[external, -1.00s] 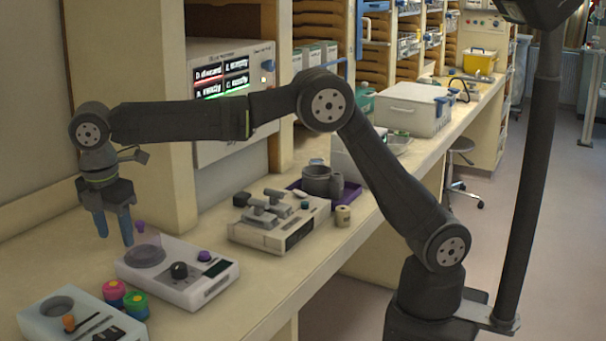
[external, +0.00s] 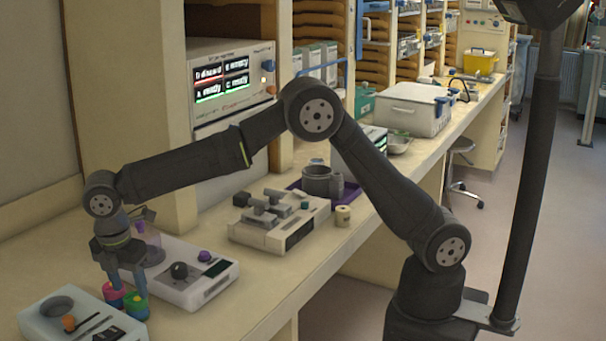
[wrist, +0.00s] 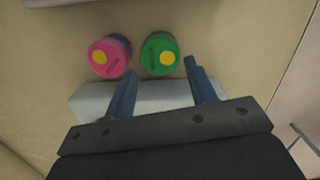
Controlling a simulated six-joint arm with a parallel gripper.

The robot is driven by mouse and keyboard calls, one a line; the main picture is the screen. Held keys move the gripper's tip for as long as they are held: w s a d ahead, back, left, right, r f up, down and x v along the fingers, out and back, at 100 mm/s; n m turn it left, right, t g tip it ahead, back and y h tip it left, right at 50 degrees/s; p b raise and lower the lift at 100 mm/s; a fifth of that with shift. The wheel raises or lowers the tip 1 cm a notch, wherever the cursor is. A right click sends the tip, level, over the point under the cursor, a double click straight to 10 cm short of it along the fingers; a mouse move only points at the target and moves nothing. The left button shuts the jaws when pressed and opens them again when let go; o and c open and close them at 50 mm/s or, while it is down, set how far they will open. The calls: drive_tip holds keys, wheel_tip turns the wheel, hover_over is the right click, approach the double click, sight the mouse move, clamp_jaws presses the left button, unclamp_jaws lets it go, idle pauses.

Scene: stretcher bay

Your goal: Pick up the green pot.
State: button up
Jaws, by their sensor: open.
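The green pot (external: 134,308) stands on the bench with a green lid and a yellow spot. In the wrist view the green pot (wrist: 159,58) sits just beyond my fingertips, roughly centred between them. The pink pot (external: 112,299) stands beside it, to its left in the wrist view (wrist: 108,56), outside the left finger. My gripper (external: 129,291) is open and empty, pointing down over the pots, its fingers partly hiding them in the external view. In the wrist view the gripper (wrist: 161,65) has its two blue fingers apart. I cannot tell whether a finger touches a pot.
A pale device with a round well (external: 58,306) stands at the near left. A white device with a black knob (external: 198,285) stands close to the pots' right. Farther right are a beige device (external: 262,235) and a grey vessel (external: 319,182) on a purple tray.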

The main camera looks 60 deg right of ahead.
sight(135, 297)
drive_tip(key=f, duration=0.2)
drive_tip(key=d+f, duration=0.1)
drive_tip(key=f, duration=0.1)
drive_tip(key=shift+f, duration=0.25)
drive_tip(key=c, duration=0.6)
drive_tip(key=shift+r, duration=0.1)
